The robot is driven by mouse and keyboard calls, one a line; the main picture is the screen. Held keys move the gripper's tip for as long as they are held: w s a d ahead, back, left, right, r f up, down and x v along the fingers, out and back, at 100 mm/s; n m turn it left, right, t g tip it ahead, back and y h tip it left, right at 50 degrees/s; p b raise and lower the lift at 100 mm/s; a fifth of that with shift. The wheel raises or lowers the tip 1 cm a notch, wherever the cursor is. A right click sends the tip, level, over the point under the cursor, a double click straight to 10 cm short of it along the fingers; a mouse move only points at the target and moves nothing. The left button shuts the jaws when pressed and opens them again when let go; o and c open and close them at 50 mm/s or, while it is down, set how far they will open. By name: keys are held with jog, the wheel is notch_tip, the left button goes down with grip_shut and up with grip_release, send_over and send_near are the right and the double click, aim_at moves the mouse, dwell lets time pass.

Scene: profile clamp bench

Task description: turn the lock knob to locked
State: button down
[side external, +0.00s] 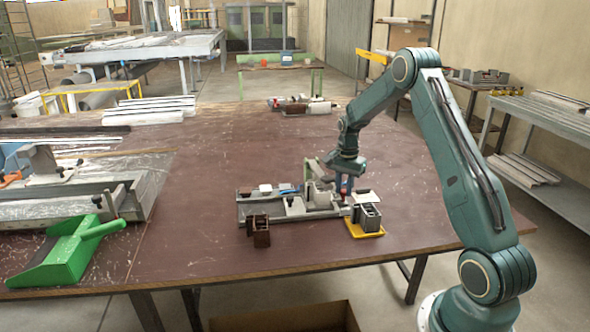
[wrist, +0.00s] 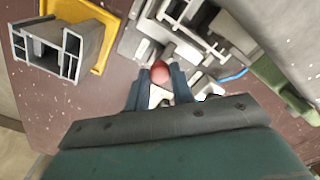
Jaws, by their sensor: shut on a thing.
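The clamp fixture (side external: 285,208) is a long grey base with pale blocks and clamp parts, lying on the brown bench. In the wrist view the fixture (wrist: 150,35) fills the upper middle. A round red knob (wrist: 159,69), which looks like the lock knob, sits at its near end. My gripper (wrist: 158,78) has its two blue-grey fingers on either side of the knob, shut on it. In the side view my gripper (side external: 345,186) points down at the fixture's right end, and the knob is mostly hidden there. Whether the knob is at locked cannot be read.
A yellow tray (side external: 354,229) with grey profile pieces (side external: 367,214) stands just right of the fixture. A small dark brown block (side external: 259,231) stands in front of it. A green dustpan (side external: 62,255) lies at the left. The bench between dustpan and fixture is clear.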

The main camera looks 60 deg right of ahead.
aim_at(344, 191)
jog(key=shift+r, duration=0.1)
jog(key=c, duration=1.2)
grip_release()
notch_tip(344, 191, up, 14)
